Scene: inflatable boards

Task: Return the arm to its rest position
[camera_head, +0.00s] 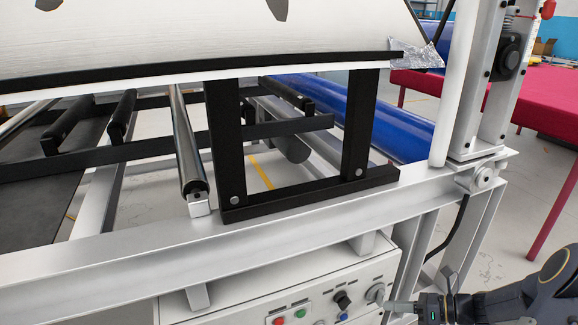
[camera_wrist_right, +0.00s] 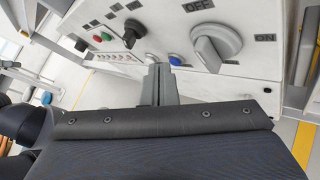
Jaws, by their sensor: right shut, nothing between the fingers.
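My right gripper (camera_head: 398,306) comes in from the lower right in the head view, beside the control panel. In the wrist view its fingers (camera_wrist_right: 158,75) are shut together and empty, with their tips pointing at the panel. A large grey rotary knob (camera_wrist_right: 215,45) with ON and OFF marks lies to the right of the fingers, apart from them in that view. It also shows in the head view (camera_head: 375,293), close to the fingertips. Whether they touch cannot be told there. My left gripper is not in view.
The white panel (camera_head: 330,275) also bears a small black knob (camera_head: 342,300) and red, green and blue buttons. Above it runs a grey steel beam (camera_head: 120,258) with a black bracket. A red table (camera_head: 540,100) stands at the back right. Open floor lies at the right.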

